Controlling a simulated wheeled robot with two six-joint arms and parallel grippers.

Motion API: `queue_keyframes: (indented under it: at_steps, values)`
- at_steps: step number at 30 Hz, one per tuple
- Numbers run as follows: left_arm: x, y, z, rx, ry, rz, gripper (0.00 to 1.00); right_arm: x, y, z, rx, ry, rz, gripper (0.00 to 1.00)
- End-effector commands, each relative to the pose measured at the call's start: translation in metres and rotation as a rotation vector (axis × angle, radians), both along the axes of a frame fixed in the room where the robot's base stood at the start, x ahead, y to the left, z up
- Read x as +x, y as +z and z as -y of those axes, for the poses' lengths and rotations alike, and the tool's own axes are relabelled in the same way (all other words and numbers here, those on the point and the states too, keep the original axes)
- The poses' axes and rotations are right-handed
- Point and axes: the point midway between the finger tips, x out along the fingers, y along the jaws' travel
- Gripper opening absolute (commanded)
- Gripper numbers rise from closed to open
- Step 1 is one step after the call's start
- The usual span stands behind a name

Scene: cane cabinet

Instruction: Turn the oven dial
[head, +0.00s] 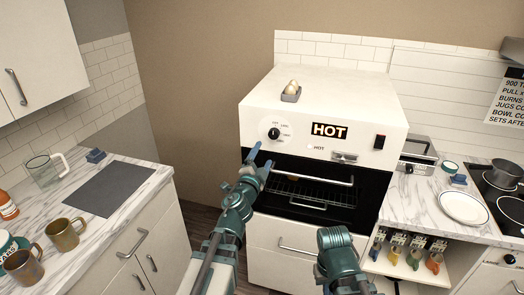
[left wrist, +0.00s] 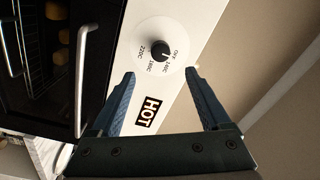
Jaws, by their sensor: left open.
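The oven dial (head: 274,133) is a round black knob on the upper left of the white oven's front panel (head: 362,143). In the left wrist view the dial (left wrist: 160,51) sits on a pale disc marked OFF and several temperatures. A white mark shows on the knob, but its exact setting is hard to read. My left gripper (head: 260,158) is open and empty, below and left of the dial in the head view. In the left wrist view its fingers (left wrist: 160,74) spread to either side just short of the knob, apart from it. My right gripper is not visible.
The oven door (head: 368,200) is dark glass with a bar handle (head: 313,180). Counters (head: 150,179) flank the oven; mugs (head: 63,236) stand on the left one.

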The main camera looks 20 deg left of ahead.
Motion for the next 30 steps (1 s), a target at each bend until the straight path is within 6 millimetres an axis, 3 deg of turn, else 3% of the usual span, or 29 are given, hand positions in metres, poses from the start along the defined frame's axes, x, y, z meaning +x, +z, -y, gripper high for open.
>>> queue_keyframes:
  at_steps: [6, 20, 25, 30]
  values:
    - [-0.014, -0.001, 0.003, -0.001, 0.000, 0.000, 0.80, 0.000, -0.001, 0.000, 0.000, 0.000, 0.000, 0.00]
    - [-0.014, -0.005, 0.001, -0.028, 0.030, -0.018, 0.80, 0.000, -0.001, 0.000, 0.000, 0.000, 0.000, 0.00]
    - [-0.019, -0.038, -0.005, -0.192, 0.199, -0.155, 0.80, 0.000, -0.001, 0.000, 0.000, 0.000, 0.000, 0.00]
    - [-0.050, -0.107, 0.008, -0.394, 0.405, -0.442, 0.80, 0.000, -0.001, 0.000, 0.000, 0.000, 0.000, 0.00]
